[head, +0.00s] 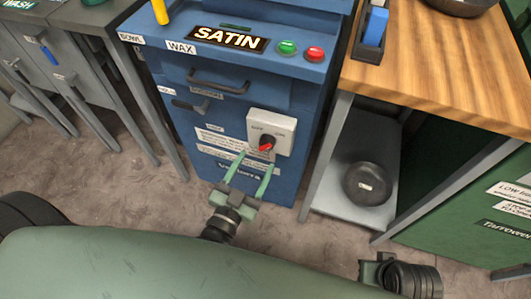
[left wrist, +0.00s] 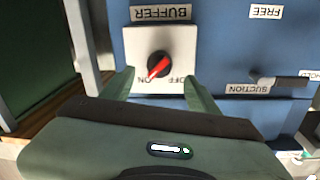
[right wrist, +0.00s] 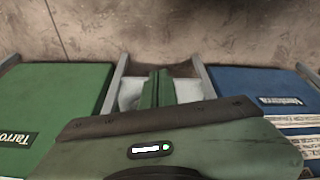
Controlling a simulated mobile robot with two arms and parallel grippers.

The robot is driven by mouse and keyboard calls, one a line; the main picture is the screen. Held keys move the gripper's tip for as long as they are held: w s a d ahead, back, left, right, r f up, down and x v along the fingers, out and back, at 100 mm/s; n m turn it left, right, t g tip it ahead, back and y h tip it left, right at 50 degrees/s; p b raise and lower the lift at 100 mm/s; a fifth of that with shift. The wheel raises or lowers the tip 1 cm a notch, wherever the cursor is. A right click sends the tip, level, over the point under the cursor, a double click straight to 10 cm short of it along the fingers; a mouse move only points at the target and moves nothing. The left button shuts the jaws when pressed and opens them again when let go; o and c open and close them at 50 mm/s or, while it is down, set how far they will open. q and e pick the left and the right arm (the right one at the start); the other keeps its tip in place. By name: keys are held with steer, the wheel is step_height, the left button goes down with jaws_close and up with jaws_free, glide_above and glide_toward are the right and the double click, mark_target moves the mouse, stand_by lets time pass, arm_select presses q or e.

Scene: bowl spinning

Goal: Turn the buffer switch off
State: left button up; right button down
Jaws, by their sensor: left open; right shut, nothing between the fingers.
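The buffer switch (head: 268,144) is a black knob with a red pointer on a pale plate on the front of the blue cabinet (head: 290,95). In the left wrist view the picture is upside down, and the switch (left wrist: 158,66) has its red pointer slanting to the ON mark; OFF is the other mark. My left gripper (head: 256,162) is open in front of the plate. Its green fingers (left wrist: 158,86) lie either side of the knob, short of it in the picture. My right gripper (right wrist: 158,75) is shut and empty, low over the floor side, away from the switch.
The cabinet top has a SATIN display (head: 229,38), a green button (head: 287,47) and a red button (head: 313,54). A drawer handle (head: 218,84) sits above the switch. A wooden bench (head: 440,60) stands right, with a dark bowl (head: 367,183) on its low shelf.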

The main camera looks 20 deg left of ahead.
mark_target(264, 149)
arm_select(q)
steer(key=shift+w+d+b, duration=0.15)
steer(key=shift+w, duration=1.25)
steer(key=shift+w+d+b, duration=0.15)
steer(key=shift+w, duration=1.2)
arm_select(e)
steer(key=shift+v, duration=1.3)
steer(key=shift+w, duration=0.1)
arm_select(q)
jaws_close()
arm_select(e)
steer(key=shift+r, duration=0.1)
